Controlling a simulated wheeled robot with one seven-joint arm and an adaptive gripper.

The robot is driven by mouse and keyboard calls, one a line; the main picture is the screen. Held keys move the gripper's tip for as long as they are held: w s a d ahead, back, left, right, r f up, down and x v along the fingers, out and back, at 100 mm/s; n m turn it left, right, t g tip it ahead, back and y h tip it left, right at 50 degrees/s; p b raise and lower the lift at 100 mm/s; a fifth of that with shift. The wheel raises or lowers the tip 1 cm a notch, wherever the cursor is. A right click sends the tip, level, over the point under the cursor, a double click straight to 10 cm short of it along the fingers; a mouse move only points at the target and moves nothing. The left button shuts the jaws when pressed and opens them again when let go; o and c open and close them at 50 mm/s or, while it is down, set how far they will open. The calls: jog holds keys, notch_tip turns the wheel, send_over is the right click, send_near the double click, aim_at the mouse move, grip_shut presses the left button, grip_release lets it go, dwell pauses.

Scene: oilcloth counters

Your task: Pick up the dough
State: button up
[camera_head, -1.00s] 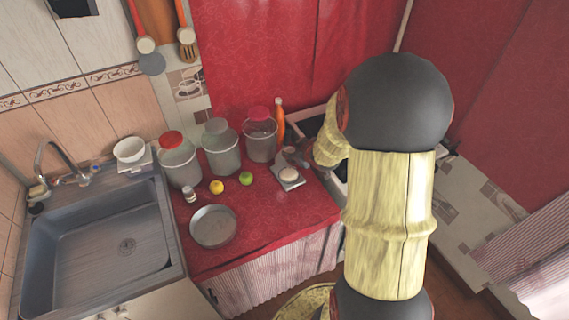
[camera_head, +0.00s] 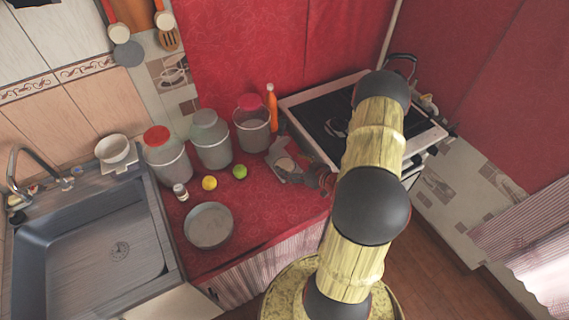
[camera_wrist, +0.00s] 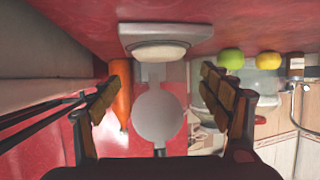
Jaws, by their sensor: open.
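The dough appears to be the pale round lump (camera_head: 284,164) resting on a small grey-white base (camera_head: 295,177) on the red counter. In the wrist view the pale oval lump (camera_wrist: 160,52) sits on its whitish base (camera_wrist: 165,30), centred just beyond the fingertips. My gripper (camera_wrist: 165,73) is open and empty, one finger on each side of the view. In the head view my gripper (camera_head: 318,178) is low over the counter, just right of the lump, and partly hidden by my arm.
Several lidded jars (camera_head: 211,142) and an orange bottle (camera_head: 272,105) stand behind. A lemon (camera_head: 209,183), a green apple (camera_head: 239,172) and a metal pan (camera_head: 209,226) are left. A stove (camera_head: 350,115) borders the right. The front of the counter has free room.

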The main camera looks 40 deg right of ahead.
aim_at(284, 163)
jog(key=x, duration=0.4)
jog(key=shift+w+f+b, duration=0.1)
jog(key=shift+w+b, duration=0.1)
jog(key=shift+b, duration=0.2)
jog(key=shift+c, duration=0.5)
jog(key=c, duration=1.7)
jog(key=shift+c, duration=1)
